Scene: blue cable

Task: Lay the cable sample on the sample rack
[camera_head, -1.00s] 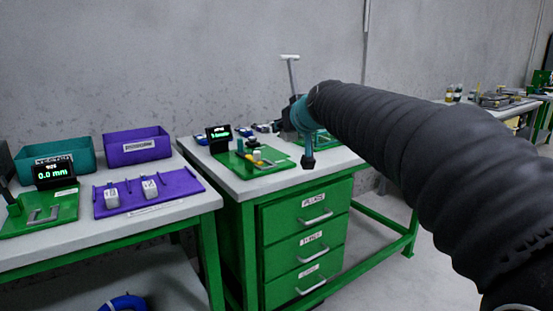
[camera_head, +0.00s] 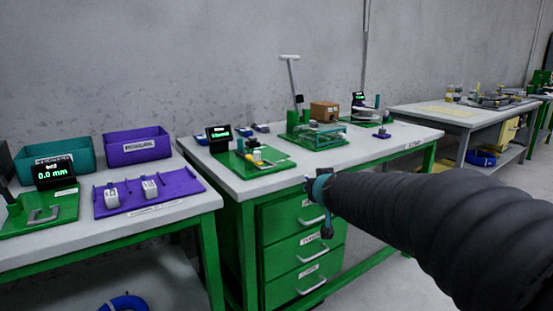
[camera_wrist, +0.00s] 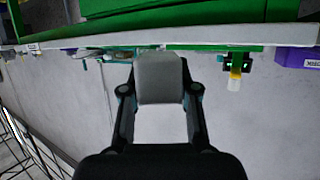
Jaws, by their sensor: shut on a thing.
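My gripper (camera_wrist: 160,98) is shut on a pale grey block (camera_wrist: 160,75), which I take to be the cable sample. The block sits between both fingers at their tips; any cable on it is not clear. In the head view my gripper (camera_head: 322,192) is small and partly hidden by my sleeved arm, in front of the middle bench's front edge. A purple rack (camera_head: 175,182) lies on the left bench, well left of my gripper. Two grey-white labelled pieces (camera_head: 111,196) (camera_head: 150,188) stand on it, apart from each other.
Behind the rack stand a purple bin (camera_head: 137,147) and a teal bin (camera_head: 82,150). A green gauge station with a display (camera_head: 53,172) is to its left. The middle bench (camera_head: 228,180) carries green fixtures and a brown box (camera_head: 324,111). A gap separates the left and middle benches.

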